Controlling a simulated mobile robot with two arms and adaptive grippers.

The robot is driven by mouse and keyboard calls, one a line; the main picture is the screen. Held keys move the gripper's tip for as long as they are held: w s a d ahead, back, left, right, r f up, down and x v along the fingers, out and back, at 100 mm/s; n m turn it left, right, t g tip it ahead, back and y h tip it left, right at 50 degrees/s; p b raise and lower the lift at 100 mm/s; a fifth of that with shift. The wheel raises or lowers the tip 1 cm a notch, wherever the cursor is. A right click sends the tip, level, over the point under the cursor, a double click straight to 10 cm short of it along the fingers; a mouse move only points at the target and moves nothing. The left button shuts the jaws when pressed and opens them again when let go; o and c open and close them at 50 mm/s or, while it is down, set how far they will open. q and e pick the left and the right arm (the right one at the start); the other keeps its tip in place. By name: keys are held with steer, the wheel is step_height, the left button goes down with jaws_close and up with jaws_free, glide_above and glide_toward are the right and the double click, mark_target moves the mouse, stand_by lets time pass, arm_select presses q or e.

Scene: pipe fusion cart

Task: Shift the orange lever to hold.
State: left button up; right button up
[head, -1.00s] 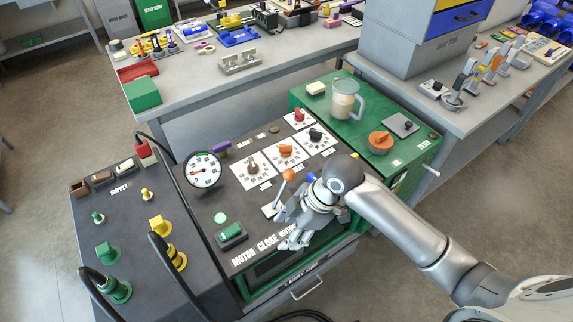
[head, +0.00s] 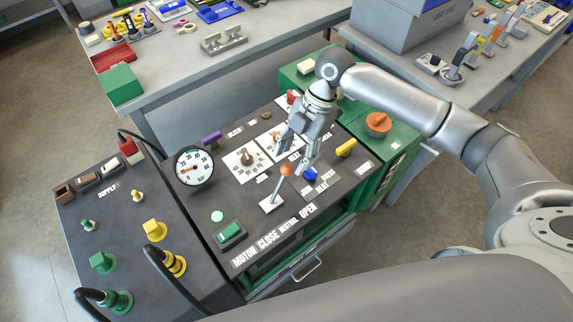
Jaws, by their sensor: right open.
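The orange lever (head: 286,170) has a round orange knob on a thin metal shaft. The shaft rises from a white plate (head: 270,204) on the dark cart panel (head: 222,198), and in the picture it leans up and to the right. My right gripper (head: 288,163) comes down from above and is open. Its fingers are spread to either side, just above and behind the knob. I cannot tell whether they touch it. Nothing shows held between them. My left gripper is not in view.
A pressure gauge (head: 193,168), a green rocker switch (head: 230,234), a blue knob (head: 310,174) and a yellow handle (head: 346,147) stand around the lever. Dial knobs lie behind it, partly covered by my gripper. Black cables (head: 178,277) arch at the left.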

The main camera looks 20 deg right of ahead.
mark_target(288, 165)
steer(key=x, duration=0.4)
steer(key=shift+w+a+f+p, duration=0.1)
steer(key=shift+w+f+p, duration=0.15)
steer(key=shift+p, duration=0.15)
steer(key=shift+a+f, duration=0.1)
steer(key=shift+f, duration=0.25)
steer(key=shift+s+a+f, duration=0.1)
steer(key=shift+s+f, duration=0.1)
steer(key=shift+f, duration=0.1)
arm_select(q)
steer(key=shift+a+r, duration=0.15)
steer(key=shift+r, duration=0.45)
arm_select(e)
jaws_close()
